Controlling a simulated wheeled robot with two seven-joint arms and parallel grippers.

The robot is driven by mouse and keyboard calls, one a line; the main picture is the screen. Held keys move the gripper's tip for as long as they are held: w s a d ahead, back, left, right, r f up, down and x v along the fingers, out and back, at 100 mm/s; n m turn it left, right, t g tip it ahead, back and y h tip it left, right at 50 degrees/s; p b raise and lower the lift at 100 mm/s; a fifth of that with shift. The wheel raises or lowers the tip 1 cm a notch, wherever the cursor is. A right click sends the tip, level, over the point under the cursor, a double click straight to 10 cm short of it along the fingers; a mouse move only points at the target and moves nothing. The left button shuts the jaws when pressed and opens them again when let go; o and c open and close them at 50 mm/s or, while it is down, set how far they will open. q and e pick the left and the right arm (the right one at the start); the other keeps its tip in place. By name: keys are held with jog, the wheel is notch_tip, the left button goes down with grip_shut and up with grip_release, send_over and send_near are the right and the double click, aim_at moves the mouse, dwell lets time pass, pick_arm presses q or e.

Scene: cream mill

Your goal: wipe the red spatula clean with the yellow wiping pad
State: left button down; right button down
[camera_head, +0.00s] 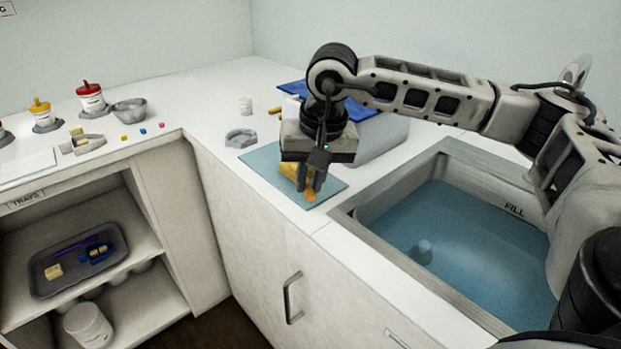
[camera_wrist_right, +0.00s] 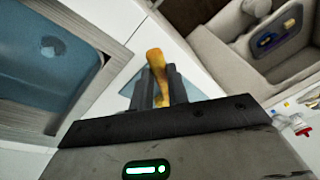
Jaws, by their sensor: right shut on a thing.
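My right gripper (camera_head: 311,186) points down over a light blue mat (camera_head: 261,162) on the counter beside the sink. It is shut on a long yellow-orange thing (camera_wrist_right: 154,58), whose rounded end sticks out past the fingers in the right wrist view. In the head view an orange end (camera_head: 310,196) shows at the fingertips, low over the mat. A yellow piece (camera_head: 288,171) shows just left of the fingers, partly hidden by them. I cannot tell which of these is the wiping pad. No clearly red spatula can be made out. My left gripper is out of view.
A blue-filled sink (camera_head: 455,245) lies right of the mat. A grey hexagonal dish (camera_head: 240,138) and a small white cup (camera_head: 245,104) stand behind left. A grey block with a blue top (camera_head: 372,128) stands behind the gripper. A tray (camera_head: 118,238) sits on the lower-left shelf.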

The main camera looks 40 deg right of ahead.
jog(key=shift+w+d, duration=0.2)
jog(key=shift+w, duration=0.25)
jog(key=shift+s, duration=0.2)
jog(key=shift+s+a+b, duration=0.3)
jog(key=shift+s+a, duration=0.05)
jog(key=shift+s, duration=0.2)
jog(key=shift+w+d+f, duration=0.1)
jog(key=shift+w+d, duration=0.25)
jog(key=shift+w, duration=0.4)
jog(key=shift+s, duration=0.1)
jog(key=shift+s, duration=0.1)
